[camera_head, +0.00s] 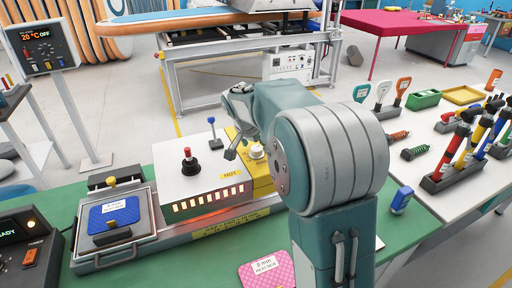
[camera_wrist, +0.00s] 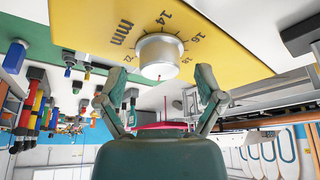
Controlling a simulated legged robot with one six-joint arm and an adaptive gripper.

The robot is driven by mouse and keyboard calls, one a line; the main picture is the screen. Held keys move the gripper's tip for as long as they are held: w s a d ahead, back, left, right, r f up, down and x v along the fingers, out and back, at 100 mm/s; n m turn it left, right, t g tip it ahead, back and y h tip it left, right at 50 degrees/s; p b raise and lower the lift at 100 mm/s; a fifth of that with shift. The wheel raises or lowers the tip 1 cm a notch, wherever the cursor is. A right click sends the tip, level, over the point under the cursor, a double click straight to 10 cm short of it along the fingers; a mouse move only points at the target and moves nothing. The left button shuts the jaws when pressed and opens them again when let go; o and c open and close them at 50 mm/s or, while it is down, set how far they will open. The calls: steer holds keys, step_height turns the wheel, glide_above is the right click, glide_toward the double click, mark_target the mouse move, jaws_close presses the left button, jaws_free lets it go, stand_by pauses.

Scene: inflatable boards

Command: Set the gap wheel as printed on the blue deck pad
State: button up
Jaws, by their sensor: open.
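The gap wheel is a pale round knob on a yellow panel in the head view (camera_head: 257,152). In the wrist view the gap wheel (camera_wrist: 157,56) stands out from the yellow panel (camera_wrist: 90,25), with printed numbers, among them 14, 16 and 18, and "mm" around it. My gripper (camera_wrist: 158,88) is open, its two fingers to either side below the wheel, apart from it. In the head view my gripper (camera_head: 234,125) is just left of and above the wheel. The blue deck pad (camera_head: 112,211) lies in the tray at left; its white label is too small to read.
A white box (camera_head: 190,188) with a red-knobbed lever, a "HOT" label and glowing slots stands between pad and wheel. A blue-knobbed lever (camera_head: 213,130) rises behind. A pink pad (camera_head: 266,272) lies in front on the green bench. A white table (camera_head: 440,200) with tools is at right.

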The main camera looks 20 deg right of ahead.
steer(key=shift+w+f, duration=0.1)
steer(key=shift+f, duration=0.15)
steer(key=c, duration=1.2)
steer(key=shift+o, duration=0.2)
